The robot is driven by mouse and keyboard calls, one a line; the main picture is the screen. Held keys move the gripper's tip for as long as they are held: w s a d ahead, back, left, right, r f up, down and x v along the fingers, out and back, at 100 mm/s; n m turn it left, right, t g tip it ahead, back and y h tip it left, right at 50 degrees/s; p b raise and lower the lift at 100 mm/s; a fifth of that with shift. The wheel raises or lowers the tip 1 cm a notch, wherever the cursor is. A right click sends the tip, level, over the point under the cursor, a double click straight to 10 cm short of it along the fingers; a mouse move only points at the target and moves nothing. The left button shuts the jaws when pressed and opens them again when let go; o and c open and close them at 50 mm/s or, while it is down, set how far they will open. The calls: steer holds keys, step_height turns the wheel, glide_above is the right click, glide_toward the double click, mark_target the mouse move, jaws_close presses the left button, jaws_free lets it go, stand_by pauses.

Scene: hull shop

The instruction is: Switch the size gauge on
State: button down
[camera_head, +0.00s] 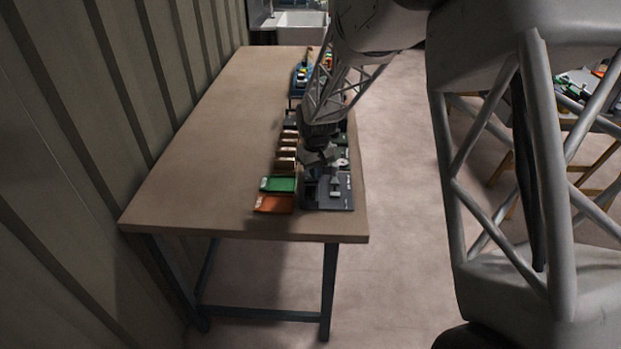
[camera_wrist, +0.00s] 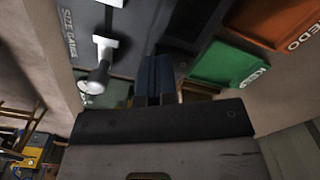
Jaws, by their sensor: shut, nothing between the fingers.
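The size gauge (camera_head: 340,202) is a dark grey unit at the table's near right corner. In the wrist view its dark panel (camera_wrist: 72,52) carries the words SIZE GAUGE. A light grey lever with a rounded knob (camera_wrist: 99,76) sticks out from a white mount on that panel. My gripper (camera_wrist: 155,72) is shut and empty, its dark blue fingers beside the lever, to its right in the wrist view and apart from it. In the head view my gripper (camera_head: 322,158) is over the gauge's far side, and the arm partly hides that area. Whether the lever is on, I cannot tell.
A green tray (camera_head: 278,184) and an orange tray (camera_head: 274,203) lie left of the gauge; the orange one reads REDO in the wrist view (camera_wrist: 275,20). Several brown bins (camera_head: 286,152) line up behind. The table's left side (camera_head: 210,150) is clear.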

steer(key=shift+f, duration=0.3)
steer(key=shift+r, duration=0.15)
stand_by(0.3)
steer(key=shift+r, duration=3.4)
steer(key=shift+s+d+r, duration=0.15)
steer(key=s+d+r+m+t, duration=0.1)
steer(key=s+d+r, duration=0.45)
steer(key=s, duration=0.35)
steer(key=s+d+r+m, duration=0.2)
steer(key=s+d+r, duration=0.35)
steer(key=s, duration=0.35)
steer(key=s+d+r+m+t, duration=0.1)
steer(key=s+d+r, duration=0.45)
steer(key=s, duration=0.45)
steer(key=s+d+m, duration=0.2)
steer(key=s+d, duration=0.2)
steer(key=s, duration=0.8)
steer(key=shift+s+f+t, duration=0.3)
steer(key=shift+s+f, duration=0.1)
steer(key=shift+f, duration=0.05)
